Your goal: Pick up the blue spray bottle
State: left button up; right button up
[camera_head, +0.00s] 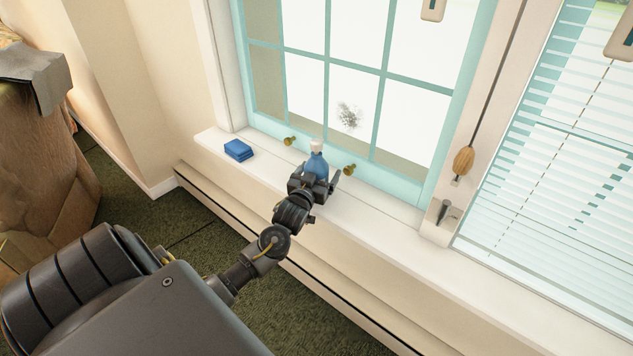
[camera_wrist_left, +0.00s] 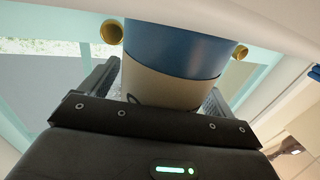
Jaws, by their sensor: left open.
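The blue spray bottle (camera_head: 317,164) with a white top stands upright on the white window sill, in front of the window. In the left wrist view the bottle (camera_wrist_left: 178,50) fills the upper middle, blue with a beige band. My left gripper (camera_head: 316,182) is at the bottle, and its fingers (camera_wrist_left: 164,85) lie on either side of it. The gripper is open, with the bottle between the fingers. The bottle's lower part is hidden behind the gripper in the head view. My right gripper is not in view.
A blue folded cloth or sponge (camera_head: 239,150) lies on the sill (camera_head: 385,219) to the left. Brass window knobs (camera_head: 349,169) flank the bottle. A dark smudge (camera_head: 349,116) marks the glass. A wooden-handled cord (camera_head: 464,160) hangs at right. The sill right of the bottle is clear.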

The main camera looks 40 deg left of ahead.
aim_at(319, 162)
pick_arm(q)
jog(key=c, duration=1.4)
jog(key=shift+c, duration=0.7)
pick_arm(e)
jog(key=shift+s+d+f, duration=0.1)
pick_arm(q)
jog(key=shift+r, duration=0.15)
jog(key=shift+r, duration=0.5)
notch_tip(319, 162, up, 2)
jog(key=shift+r+p, duration=0.25)
jog(key=shift+p, duration=0.15)
jog(key=s+r, duration=0.1)
jog(key=s+a+r, duration=0.1)
jog(key=r, duration=0.1)
jog(key=s+a+r+p, duration=0.1)
jog(key=s+r, duration=0.1)
jog(key=s+a+r+p, duration=0.1)
jog(key=s+a+r, duration=0.3)
jog(key=s, duration=0.4)
jog(key=shift+s+r, duration=0.15)
jog(key=shift+s, duration=0.1)
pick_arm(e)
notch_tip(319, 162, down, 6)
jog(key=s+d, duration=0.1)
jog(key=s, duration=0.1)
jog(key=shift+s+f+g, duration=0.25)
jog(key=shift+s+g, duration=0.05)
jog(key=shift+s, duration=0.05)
